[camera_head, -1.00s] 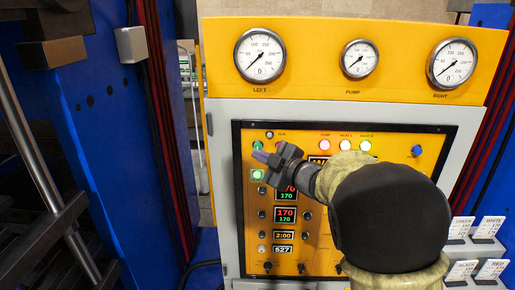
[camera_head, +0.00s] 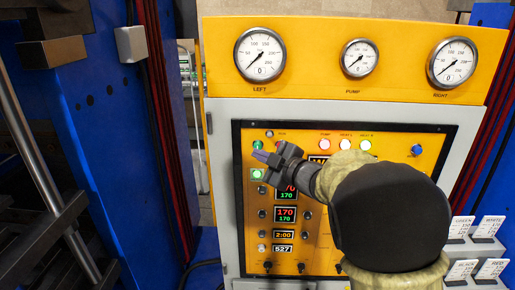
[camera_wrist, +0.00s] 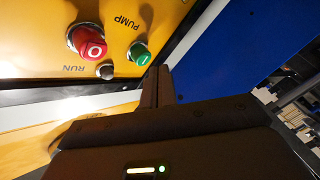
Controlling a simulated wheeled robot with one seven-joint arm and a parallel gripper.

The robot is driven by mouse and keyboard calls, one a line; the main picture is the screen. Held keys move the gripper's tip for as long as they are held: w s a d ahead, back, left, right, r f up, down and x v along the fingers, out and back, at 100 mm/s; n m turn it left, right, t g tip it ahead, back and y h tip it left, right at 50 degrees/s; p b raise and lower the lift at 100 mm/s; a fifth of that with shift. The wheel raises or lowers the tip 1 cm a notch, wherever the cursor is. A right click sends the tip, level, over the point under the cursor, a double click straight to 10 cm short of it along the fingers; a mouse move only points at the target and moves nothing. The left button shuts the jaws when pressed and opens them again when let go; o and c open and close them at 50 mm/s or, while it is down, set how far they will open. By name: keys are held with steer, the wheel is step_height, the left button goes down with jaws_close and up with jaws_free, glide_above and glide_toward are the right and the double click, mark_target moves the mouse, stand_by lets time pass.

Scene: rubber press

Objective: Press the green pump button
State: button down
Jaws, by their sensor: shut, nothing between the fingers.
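The green pump button (camera_wrist: 139,53), marked with a white line, stands out from the yellow panel (camera_wrist: 40,50) beside the PUMP label in the wrist view. In the head view the green button (camera_head: 257,145) is at the panel's upper left. My gripper (camera_head: 258,156) is shut and empty, with its tip just below the button in the head view. In the wrist view the closed fingertips (camera_wrist: 158,72) are close beside the button's lower right edge. I cannot tell whether they touch it.
A red button (camera_wrist: 88,42) is left of the green one in the wrist view, with a small dark knob (camera_wrist: 105,70) between them. A lit green button (camera_head: 257,175) is below my gripper in the head view. A blue press column (camera_head: 115,130) stands left of the panel.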

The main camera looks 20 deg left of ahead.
steer(key=shift+w, duration=0.15)
stand_by(0.7)
steer(key=shift+w+a, duration=0.1)
steer(key=shift+w, duration=0.2)
steer(key=shift+w+a+p, duration=0.15)
steer(key=shift+w+p, duration=0.15)
steer(key=shift+w, duration=0.5)
stand_by(1.3)
steer(key=shift+s, duration=0.1)
steer(key=shift+s+d+b, duration=0.15)
steer(key=shift+s+b, duration=0.2)
steer(key=shift+s, duration=0.25)
steer(key=shift+s+d+b, duration=0.15)
steer(key=shift+s+b, duration=0.2)
steer(key=shift+s, duration=0.2)
steer(key=s+b, duration=0.1)
steer(key=s, duration=0.1)
steer(key=s+d+b, duration=0.1)
steer(key=s, duration=0.1)
steer(key=shift+s, duration=0.4)
